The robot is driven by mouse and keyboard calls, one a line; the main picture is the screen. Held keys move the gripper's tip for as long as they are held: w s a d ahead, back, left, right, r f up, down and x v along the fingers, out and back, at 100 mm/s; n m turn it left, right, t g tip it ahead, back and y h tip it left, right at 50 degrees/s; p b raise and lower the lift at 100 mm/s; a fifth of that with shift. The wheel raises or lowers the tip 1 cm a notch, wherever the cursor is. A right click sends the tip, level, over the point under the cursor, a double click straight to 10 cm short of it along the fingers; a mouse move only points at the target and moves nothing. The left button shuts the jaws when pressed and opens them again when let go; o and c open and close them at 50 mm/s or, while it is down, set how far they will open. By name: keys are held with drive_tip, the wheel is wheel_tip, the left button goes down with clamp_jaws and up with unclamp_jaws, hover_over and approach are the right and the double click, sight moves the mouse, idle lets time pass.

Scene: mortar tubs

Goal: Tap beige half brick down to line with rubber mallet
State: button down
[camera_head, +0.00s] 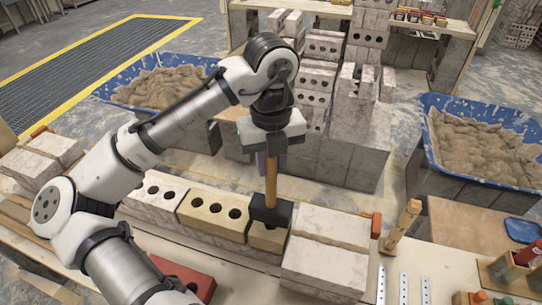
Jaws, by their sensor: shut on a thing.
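My gripper (270,152) is shut on the wooden handle of the rubber mallet (271,185). The mallet hangs upright with its black head (271,209) at the bottom. The beige half brick (266,238) sits in the brick row directly under the head, between a longer beige brick with holes (213,213) on its left and pale bricks (328,245) on its right. The head covers the half brick's back part. I cannot tell whether the head touches it. I cannot make out a string line; an orange block (376,225) sits at the right end of the pale bricks.
Blue mortar tubs stand at the back left (180,60) and at the right (430,135). Stacked bricks (345,120) rise behind the row. A red brick (185,280) lies in front, and a wooden-handled tool (402,225) stands at the right.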

sight(271, 175)
drive_tip(key=shift+f+b, duration=1)
drive_tip(key=shift+f, duration=0.75)
wheel_tip(271, 175, up, 4)
drive_tip(key=p, duration=0.4)
drive_tip(key=shift+f, duration=0.15)
